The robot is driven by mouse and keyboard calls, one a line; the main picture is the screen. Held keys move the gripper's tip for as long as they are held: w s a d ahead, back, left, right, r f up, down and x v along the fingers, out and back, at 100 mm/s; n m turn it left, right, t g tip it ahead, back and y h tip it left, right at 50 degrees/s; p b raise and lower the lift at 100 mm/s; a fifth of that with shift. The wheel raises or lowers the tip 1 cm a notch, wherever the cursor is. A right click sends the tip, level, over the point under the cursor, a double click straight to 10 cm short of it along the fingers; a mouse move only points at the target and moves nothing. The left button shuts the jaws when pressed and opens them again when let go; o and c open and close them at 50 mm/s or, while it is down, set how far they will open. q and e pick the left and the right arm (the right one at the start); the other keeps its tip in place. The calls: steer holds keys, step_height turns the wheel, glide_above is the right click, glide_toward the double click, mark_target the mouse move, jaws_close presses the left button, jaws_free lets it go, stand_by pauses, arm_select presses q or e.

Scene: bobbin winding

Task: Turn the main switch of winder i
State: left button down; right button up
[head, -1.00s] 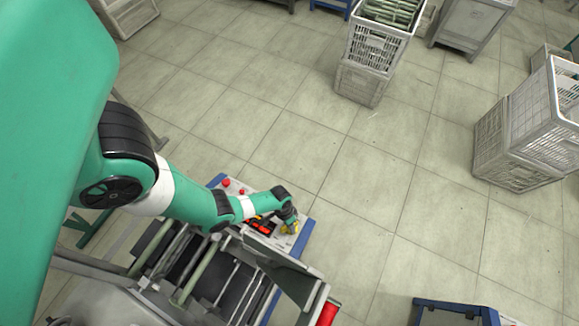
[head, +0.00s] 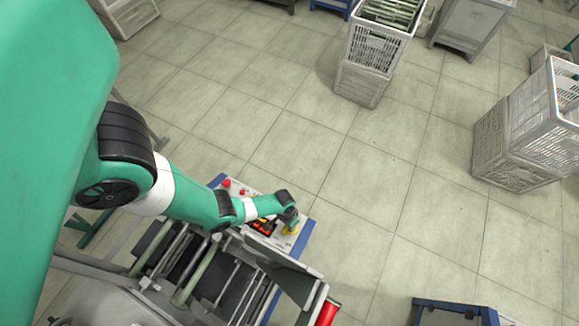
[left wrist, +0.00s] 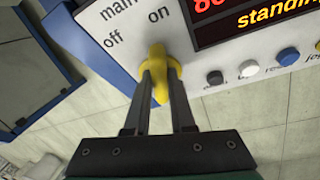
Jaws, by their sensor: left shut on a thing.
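The main switch (left wrist: 160,70) is a yellow knob on the white control panel of the winder, beside the printed words "main", "off" and "on". My left gripper (left wrist: 163,75) is shut on it, one finger on each side. The knob stands close to upright in the left wrist view, and its exact setting is hard to tell. In the head view my left gripper (head: 290,228) is at the panel's right end, over the yellow switch (head: 291,231). My right gripper is not in view.
The panel (head: 258,200) also bears red buttons (head: 226,183) and a display (left wrist: 250,18) reading "standing". Several buttons (left wrist: 248,73) sit below the display. The winder's rods and frame (head: 215,280) lie in front. White crates (head: 368,60) stand on open tiled floor.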

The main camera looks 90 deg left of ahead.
arm_select(q)
steer(key=n, duration=0.2)
steer(key=n+g+y, duration=0.1)
steer(key=n, duration=0.2)
steer(key=shift+w+d+n+g, duration=0.25)
steer(key=shift+w+n+g, duration=0.05)
steer(key=shift+w+g, duration=0.1)
steer(key=n, duration=0.1)
steer(key=n+g, duration=0.1)
steer(key=shift+w+f+n+y, duration=0.2)
steer(key=shift+n+y, duration=0.1)
steer(key=shift+y, duration=0.1)
steer(key=shift+r+n+b, duration=0.1)
steer(key=shift+n+b, duration=0.3)
steer(key=shift+n, duration=0.1)
steer(key=shift+d+g, duration=0.1)
steer(key=shift+g, duration=0.2)
steer(key=c, duration=0.8)
jaws_free()
steer(key=shift+o, duration=0.2)
steer(key=shift+r, duration=0.1)
